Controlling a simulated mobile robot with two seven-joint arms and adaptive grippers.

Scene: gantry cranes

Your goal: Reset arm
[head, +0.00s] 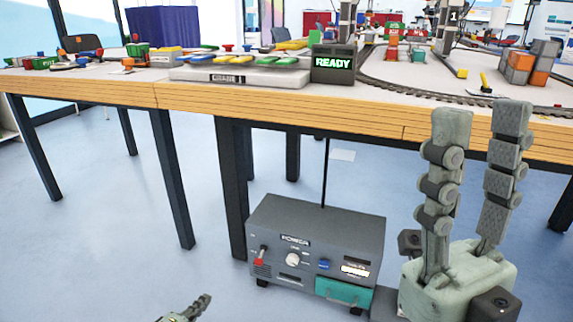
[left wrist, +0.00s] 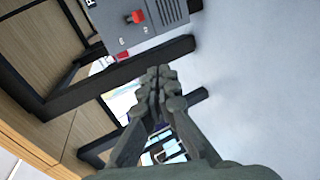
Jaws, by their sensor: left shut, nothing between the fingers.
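My left gripper (head: 190,308) only just enters the head view at the bottom edge, above the floor. In the left wrist view my left gripper (left wrist: 158,75) shows its two fingers together at the tips, with nothing between them. My right gripper (head: 482,115) stands large at the right of the head view, fingers pointing up and apart, with nothing between them. Its fingers overlap the table's front edge in the picture.
A long wooden table (head: 290,118) carries a crane control panel (head: 240,75), a READY display (head: 333,63), rail tracks and small blocks. A grey power box (head: 275,237) with a red switch stands on the floor below. Open floor lies at left.

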